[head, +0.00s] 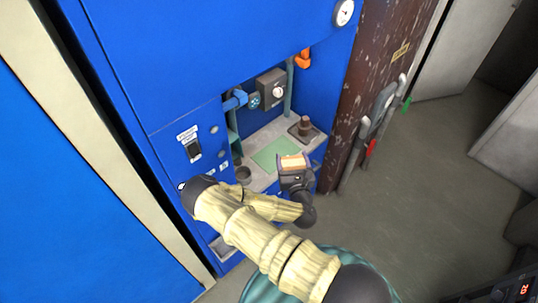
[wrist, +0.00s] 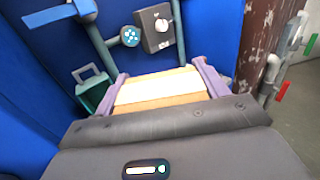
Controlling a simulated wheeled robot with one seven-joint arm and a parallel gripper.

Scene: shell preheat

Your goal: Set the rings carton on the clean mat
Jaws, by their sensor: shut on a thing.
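The rings carton (head: 293,162), tan with a white top panel, is in my gripper (head: 294,169). In the wrist view the carton (wrist: 160,91) sits between the two purple fingers, which are shut on its sides. The clean mat (head: 266,156) is a flat pale green rectangle on the grey shelf of the blue cabinet bay. In the head view the carton is at the mat's right front corner and overlaps it; I cannot tell the height between them. The mat is hidden in the wrist view.
A dark fitting on a plate (head: 304,129) stands at the shelf's back right, and a dark cup (head: 243,174) at its front left. A green handled container (wrist: 93,92) is at left.

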